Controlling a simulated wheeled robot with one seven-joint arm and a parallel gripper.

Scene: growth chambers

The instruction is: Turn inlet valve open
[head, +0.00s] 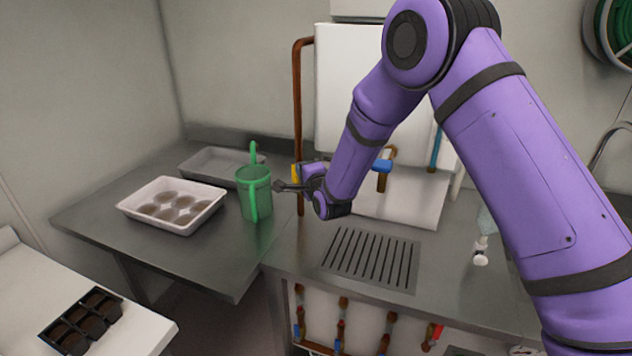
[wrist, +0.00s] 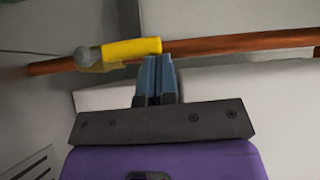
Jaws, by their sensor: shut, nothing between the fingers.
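A yellow valve lever (wrist: 132,49) sits on a copper pipe (wrist: 220,47) in the wrist view. The lever lies roughly along the pipe, with a grey round hub (wrist: 88,56) at its left end. In the head view only a little of the yellow lever (head: 296,173) shows beside my wrist. My gripper (head: 282,187) is shut and empty. In the wrist view its closed fingertips (wrist: 157,60) are right at the lever's free right end; I cannot tell whether they touch it. No label on the valve is readable.
A green jug (head: 256,196) stands on the steel counter, close to my gripper. Left of it are a white tray (head: 128,210) of brown discs and a grey tray (head: 207,154). A blue-handled tap (head: 382,166) is right of my wrist, above the drain grate (head: 371,258).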

